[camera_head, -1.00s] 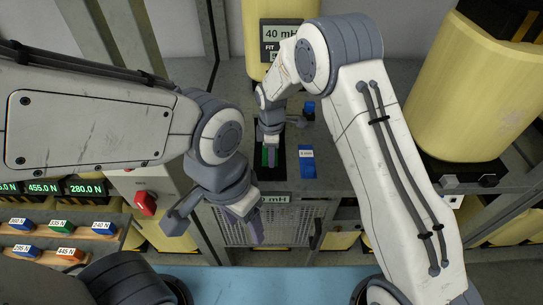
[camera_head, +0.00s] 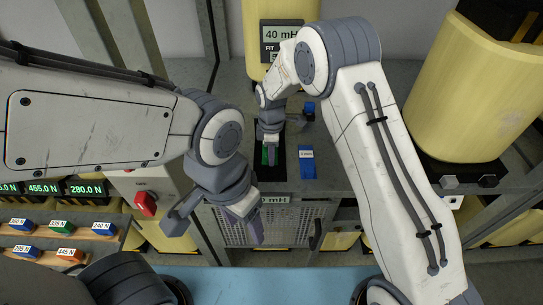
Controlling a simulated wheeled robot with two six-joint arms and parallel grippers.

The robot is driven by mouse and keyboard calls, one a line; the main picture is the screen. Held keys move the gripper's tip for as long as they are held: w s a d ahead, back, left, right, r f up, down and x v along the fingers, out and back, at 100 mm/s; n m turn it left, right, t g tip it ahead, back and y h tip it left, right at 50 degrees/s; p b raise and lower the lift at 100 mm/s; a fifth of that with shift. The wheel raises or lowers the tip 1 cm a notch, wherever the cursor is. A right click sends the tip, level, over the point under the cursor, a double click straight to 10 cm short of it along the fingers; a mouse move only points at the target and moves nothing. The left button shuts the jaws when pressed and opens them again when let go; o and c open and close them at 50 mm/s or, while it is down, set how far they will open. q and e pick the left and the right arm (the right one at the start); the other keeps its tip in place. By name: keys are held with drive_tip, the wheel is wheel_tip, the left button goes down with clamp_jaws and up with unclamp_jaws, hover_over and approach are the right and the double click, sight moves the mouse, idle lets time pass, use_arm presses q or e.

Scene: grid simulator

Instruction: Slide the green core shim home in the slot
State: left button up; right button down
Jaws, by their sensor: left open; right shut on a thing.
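The green core shim (camera_head: 265,156) shows as a small green patch at the dark slot (camera_head: 279,172) on the grey bench. My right gripper (camera_head: 271,160) is over the slot and shut on the shim. The gripper hides most of the shim, so I cannot tell how deep it sits. My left gripper (camera_head: 212,228) is open and empty, lower and to the left, in front of the bench.
A blue labelled block (camera_head: 307,163) lies right of the slot. A display (camera_head: 283,38) reading 40 mH stands behind. Several coloured blocks sit on a rack (camera_head: 88,236) at lower left. A red switch (camera_head: 146,203) is on the left.

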drive_tip(key=shift+w, duration=1.75)
idle(0.7)
drive_tip(key=c, duration=0.6)
unclamp_jaws()
drive_tip(key=shift+w+r, duration=0.1)
drive_tip(key=shift+r, duration=0.2)
wheel_tip(320, 180, up, 10)
drive_tip(key=b, duration=0.3)
drive_tip(key=shift+f, duration=0.1)
